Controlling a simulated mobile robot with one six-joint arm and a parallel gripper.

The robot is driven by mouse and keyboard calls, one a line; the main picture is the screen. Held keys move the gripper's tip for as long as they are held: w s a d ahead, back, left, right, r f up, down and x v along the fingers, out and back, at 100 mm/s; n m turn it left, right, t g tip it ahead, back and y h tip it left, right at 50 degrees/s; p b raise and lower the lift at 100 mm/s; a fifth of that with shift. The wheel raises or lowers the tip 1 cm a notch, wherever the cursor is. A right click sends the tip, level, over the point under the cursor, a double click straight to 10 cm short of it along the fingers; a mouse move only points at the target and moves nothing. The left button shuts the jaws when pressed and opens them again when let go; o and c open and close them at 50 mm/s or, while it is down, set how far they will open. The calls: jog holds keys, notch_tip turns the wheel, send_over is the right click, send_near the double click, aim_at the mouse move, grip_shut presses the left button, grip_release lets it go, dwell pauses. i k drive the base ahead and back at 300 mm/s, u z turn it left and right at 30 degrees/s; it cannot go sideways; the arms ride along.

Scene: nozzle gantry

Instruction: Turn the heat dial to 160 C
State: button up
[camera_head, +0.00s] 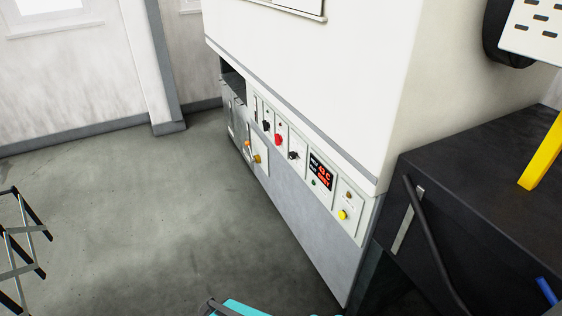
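A control panel (329,187) runs along the side of a large white machine (310,80). A black knob (293,155) sits on it between a red button (278,140) and a display with red characters (320,172). A second black knob (266,126) is further left, past the red button. I cannot tell which knob is the heat dial, and its marks are too small to read. The display's value is not legible to me. My gripper is not in view, and nothing is seen touching the panel.
A yellow button (342,214) is at the panel's near end. A dark cabinet (480,190) with a black bar stands at the right. A dark metal frame (20,245) is at the left edge. A teal object (238,308) shows at the bottom. The grey floor (150,220) between is clear.

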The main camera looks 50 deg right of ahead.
aim_at(293, 156)
jog(key=z, duration=0.1)
jog(key=i, duration=0.95)
jog(key=u, duration=0.05)
